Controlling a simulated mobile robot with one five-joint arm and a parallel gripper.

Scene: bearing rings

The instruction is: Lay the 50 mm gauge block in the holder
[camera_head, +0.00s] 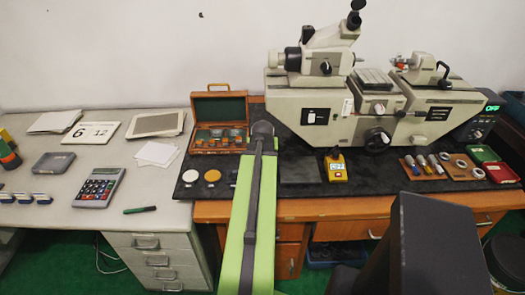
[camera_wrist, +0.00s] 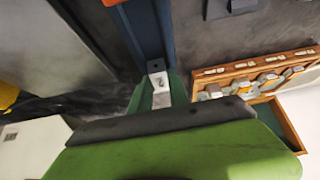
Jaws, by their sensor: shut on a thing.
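My green arm reaches up the middle of the camera_head view, and its dark end hides my gripper there. In the camera_wrist view my gripper (camera_wrist: 161,90) is shut on a small pale metal block, the gauge block (camera_wrist: 161,98), which shows between the green and dark parts. Its marking is too small to read. An open wooden case (camera_head: 217,105) with several small pieces in it stands just left of my arm's end; it also shows at the right of the camera_wrist view (camera_wrist: 290,125). I cannot make out the holder for certain in either view.
A large measuring machine (camera_head: 345,115) stands right of my arm on a dark mat. A yellow device (camera_head: 336,168) and wooden trays with small parts (camera_head: 423,166) lie in front of it. A calculator (camera_head: 99,187) and a green marker (camera_head: 140,209) lie on the left desk.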

